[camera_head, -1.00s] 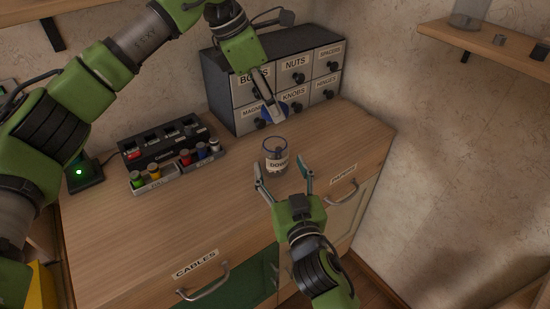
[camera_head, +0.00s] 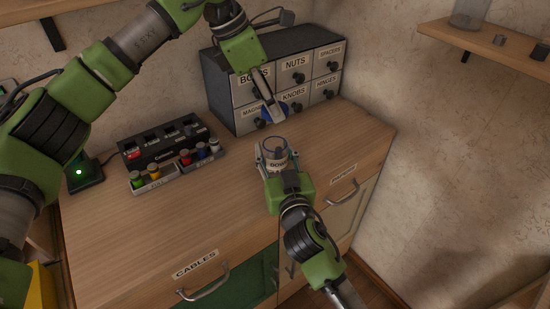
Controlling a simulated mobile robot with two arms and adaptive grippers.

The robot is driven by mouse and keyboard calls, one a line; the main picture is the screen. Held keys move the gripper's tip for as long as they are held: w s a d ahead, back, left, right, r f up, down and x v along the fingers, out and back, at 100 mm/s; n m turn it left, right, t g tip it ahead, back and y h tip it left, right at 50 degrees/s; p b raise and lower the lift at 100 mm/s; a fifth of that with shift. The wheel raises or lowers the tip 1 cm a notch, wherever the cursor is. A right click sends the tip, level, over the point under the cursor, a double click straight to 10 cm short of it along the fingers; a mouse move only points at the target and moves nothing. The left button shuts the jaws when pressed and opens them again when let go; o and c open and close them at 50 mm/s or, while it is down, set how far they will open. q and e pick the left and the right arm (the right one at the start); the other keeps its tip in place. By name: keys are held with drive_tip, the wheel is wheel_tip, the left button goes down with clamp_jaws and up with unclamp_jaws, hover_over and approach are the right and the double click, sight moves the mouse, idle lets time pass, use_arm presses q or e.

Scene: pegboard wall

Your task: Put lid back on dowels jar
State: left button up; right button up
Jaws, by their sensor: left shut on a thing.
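The glass dowels jar (camera_head: 273,146) stands upright on the wooden worktop without a lid, its label partly hidden by my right gripper. My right gripper (camera_head: 276,157) is at the jar from the front, with a finger on either side of it. I cannot tell whether the fingers press on the glass. My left gripper (camera_head: 268,112) is above and behind the jar, in front of the drawer cabinet. It is shut on a round blue lid (camera_head: 282,107), partly hidden behind the fingers.
The labelled drawer cabinet (camera_head: 297,62) stands at the back, close behind my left gripper. A black charger box (camera_head: 165,143) and small trays with coloured jars (camera_head: 153,182) stand to the left. The worktop (camera_head: 190,225) in front of them is clear. A shelf (camera_head: 490,45) hangs at the right.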

drive_tip(key=c, duration=0.3)
use_arm(q)
drive_tip(key=shift+f, duration=2.5)
use_arm(e)
drive_tip(key=shift+c, duration=0.2)
use_arm(q)
drive_tip(key=shift+f, duration=0.85)
drive_tip(key=shift+f, duration=0.6)
use_arm(e)
clamp_jaws()
use_arm(q)
drive_tip(key=m, duration=0.1)
drive_tip(key=m+g, duration=0.1)
drive_tip(key=m, duration=0.3)
drive_tip(key=shift+w+g, duration=0.3)
drive_tip(key=shift+g, duration=0.1)
drive_tip(key=m+g, duration=0.1)
drive_tip(key=m, duration=0.3)
drive_tip(key=shift+w+m+g, duration=0.15)
drive_tip(key=shift+m+g, duration=0.25)
